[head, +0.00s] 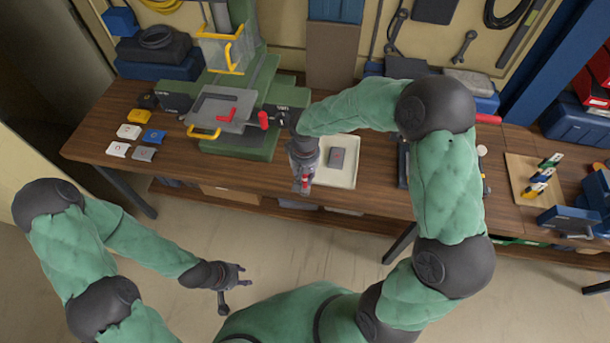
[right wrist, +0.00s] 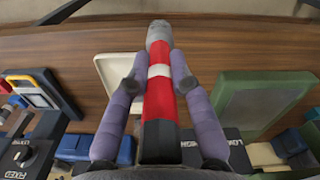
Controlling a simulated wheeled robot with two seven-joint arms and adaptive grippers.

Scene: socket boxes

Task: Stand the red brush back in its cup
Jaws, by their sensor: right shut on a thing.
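A red stick-like thing with a white band and a grey end, apparently the red brush (right wrist: 160,103), is held between the fingers of my right gripper (right wrist: 159,84). In the head view my right gripper (head: 304,182) is over the front edge of the wooden bench, with a bit of red showing at its fingertips. My left gripper (head: 233,286) is open and empty, low over the floor in front of the bench. I cannot make out a cup for certain in either view.
A pale tray (head: 348,174) with a grey box (head: 337,158) in it lies beside my right gripper. A green machine (head: 240,148) stands left of it on the bench (head: 95,147). Small coloured tiles (head: 129,131) lie at the left. A light board (head: 517,169) is at the right.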

